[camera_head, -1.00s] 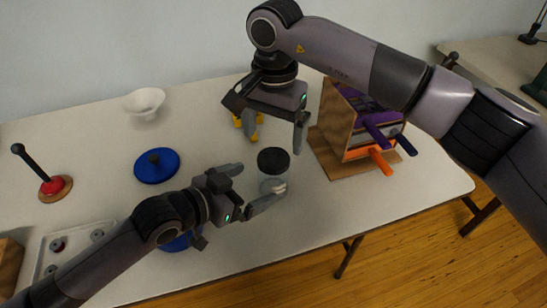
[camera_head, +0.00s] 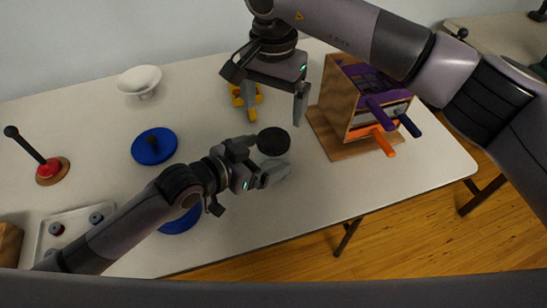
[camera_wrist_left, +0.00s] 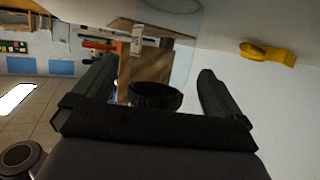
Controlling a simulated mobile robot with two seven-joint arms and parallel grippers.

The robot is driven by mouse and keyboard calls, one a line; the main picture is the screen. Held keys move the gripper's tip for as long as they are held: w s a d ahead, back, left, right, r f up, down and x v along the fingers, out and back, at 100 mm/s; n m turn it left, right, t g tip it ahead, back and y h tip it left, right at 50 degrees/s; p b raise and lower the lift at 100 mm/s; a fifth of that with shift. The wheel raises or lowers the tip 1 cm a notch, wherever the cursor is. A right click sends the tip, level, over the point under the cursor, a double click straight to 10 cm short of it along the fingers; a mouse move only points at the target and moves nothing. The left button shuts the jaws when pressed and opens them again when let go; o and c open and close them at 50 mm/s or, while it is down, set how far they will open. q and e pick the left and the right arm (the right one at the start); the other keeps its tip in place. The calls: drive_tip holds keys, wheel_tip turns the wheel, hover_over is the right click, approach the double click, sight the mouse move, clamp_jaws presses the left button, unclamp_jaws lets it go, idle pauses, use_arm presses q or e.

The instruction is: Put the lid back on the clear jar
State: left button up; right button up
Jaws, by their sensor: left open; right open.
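The black lid (camera_head: 273,141) shows as a dark disc at the top of the clear jar, whose body is mostly hidden in the head view. In the left wrist view the lid (camera_wrist_left: 156,95) shows between the fingers, with the clear jar (camera_wrist_left: 183,40) behind it; I cannot tell if the lid is fully seated. My left gripper (camera_head: 268,160) is open, its fingers on either side of the jar near the lid. It also shows in the left wrist view (camera_wrist_left: 150,92). My right gripper (camera_head: 275,108) is open and empty, above and behind the jar.
A wooden box (camera_head: 338,98) with purple, orange and dark-handled tools stands right of the jar. A yellow object (camera_head: 237,94) lies behind the right gripper. A white bowl (camera_head: 139,78), blue disc (camera_head: 154,147), red-based stick (camera_head: 52,171) and tray (camera_head: 76,215) are left.

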sight(273, 139)
use_arm(q)
drive_tip(key=shift+x, duration=1.7)
clamp_jaws()
use_arm(e)
drive_tip(key=shift+m, duration=2.3)
drive_tip(key=shift+f, duration=4)
drive_tip(key=shift+c, duration=0.2)
drive_tip(key=c, duration=1)
drive_tip(key=shift+c, duration=0.2)
